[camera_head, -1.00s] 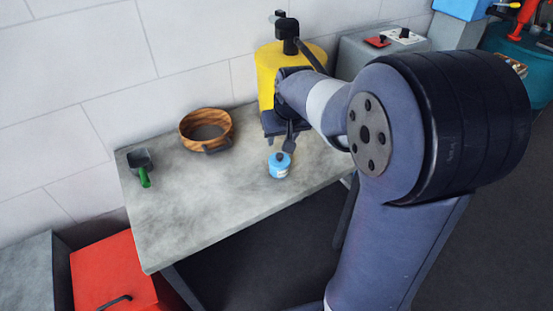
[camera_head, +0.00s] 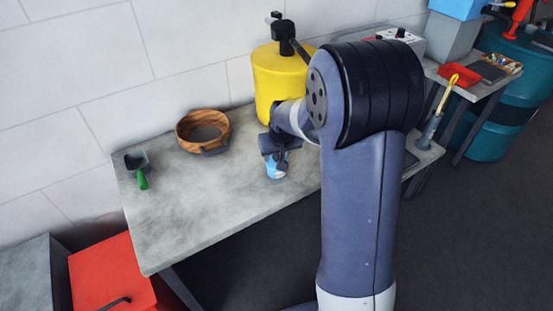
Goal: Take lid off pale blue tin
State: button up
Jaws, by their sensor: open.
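The pale blue tin (camera_head: 276,170) stands upright on the grey worktop, near its front edge. My gripper (camera_head: 278,158) is at the top of the tin, pointing down, with its fingers open. The gripper hides the lid and the upper part of the tin. I cannot tell whether the fingers touch the lid.
A wooden bowl (camera_head: 203,131) and a scoop with a green handle (camera_head: 140,169) stand to the left on the worktop (camera_head: 200,215). A yellow canister (camera_head: 277,78) stands close behind my gripper. A red box (camera_head: 112,275) is below left. The worktop's front left is clear.

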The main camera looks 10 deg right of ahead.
grip_shut()
dwell(0.4)
jog(key=shift+r, duration=0.15)
